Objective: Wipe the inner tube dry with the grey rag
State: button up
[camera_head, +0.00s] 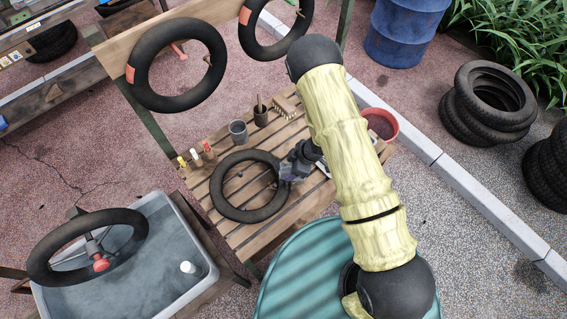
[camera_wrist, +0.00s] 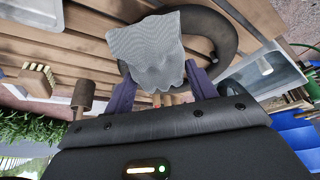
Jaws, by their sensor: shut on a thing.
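The black inner tube (camera_head: 218,190) lies flat on a slatted wooden table (camera_head: 243,243). In the wrist view the inner tube (camera_wrist: 222,32) shows as a dark ring partly hidden behind the rag. My gripper (camera_wrist: 160,78) is shut on the grey rag (camera_wrist: 146,45), which spreads out beyond the fingertips. In the head view my gripper (camera_head: 293,168) is at the right side of the tube, low over the table. I cannot tell whether the rag touches the tube. My arm covers part of the table's right side.
A water tank (camera_head: 207,273) with another tube over it stands at lower left. Two tubes (camera_head: 140,60) (camera_head: 246,40) hang on a rail behind. Grey cup (camera_head: 238,132), brush (camera_head: 286,106), small bottles (camera_head: 195,156) and red bucket (camera_head: 388,115) stand around the work area. A teal drum (camera_head: 300,280) is in front.

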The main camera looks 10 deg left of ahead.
aim_at(283, 173)
jog(key=s+a+n, duration=0.1)
jog(key=s+a+n+g, duration=0.1)
jog(key=n, duration=0.1)
jog(key=shift+s+a+r+p, duration=0.3)
jog(key=shift+r+p, duration=0.05)
jog(key=shift+p, duration=0.05)
jog(key=shift+f, duration=0.15)
